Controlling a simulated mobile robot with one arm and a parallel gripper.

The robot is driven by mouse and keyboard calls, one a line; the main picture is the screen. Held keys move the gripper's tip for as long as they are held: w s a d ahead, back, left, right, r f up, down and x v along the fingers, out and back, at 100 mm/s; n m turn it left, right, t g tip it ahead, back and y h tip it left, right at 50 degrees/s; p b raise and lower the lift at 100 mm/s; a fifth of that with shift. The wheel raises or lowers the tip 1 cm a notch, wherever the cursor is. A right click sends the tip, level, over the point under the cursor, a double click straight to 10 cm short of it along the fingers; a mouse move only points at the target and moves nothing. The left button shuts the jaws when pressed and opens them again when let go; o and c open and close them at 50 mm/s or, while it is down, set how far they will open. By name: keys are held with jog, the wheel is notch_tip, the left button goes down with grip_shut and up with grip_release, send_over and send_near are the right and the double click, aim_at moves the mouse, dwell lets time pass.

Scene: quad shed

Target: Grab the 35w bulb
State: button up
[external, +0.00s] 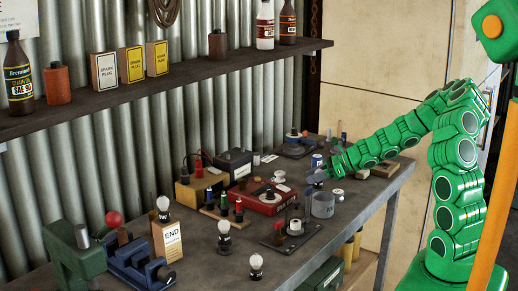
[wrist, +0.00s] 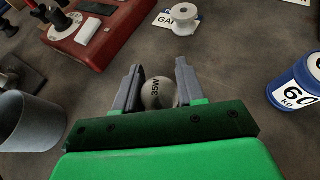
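The 35W bulb (wrist: 158,94) is a pale round bulb with dark "35W" lettering. It shows in the wrist view between the two grey fingers of my gripper (wrist: 158,78). The fingers stand apart, one on each side of the bulb, and I see no clear grip on it. Its lower part is hidden by my gripper's body. In the external view my gripper (external: 315,177) is low over the right part of the workbench, beside a grey cup (external: 322,206). I cannot pick out the 35W bulb for sure there.
The grey cup (wrist: 28,120) is close on the left. A blue "60" can (wrist: 297,85) is on the right. A white spool (wrist: 183,20) and a red box (wrist: 95,30) lie ahead. Other bulbs (external: 224,236) stand on the bench's near part. A shelf (external: 150,85) runs above.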

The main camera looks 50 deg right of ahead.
jog(key=shift+c, duration=1.4)
jog(key=shift+r, duration=0.15)
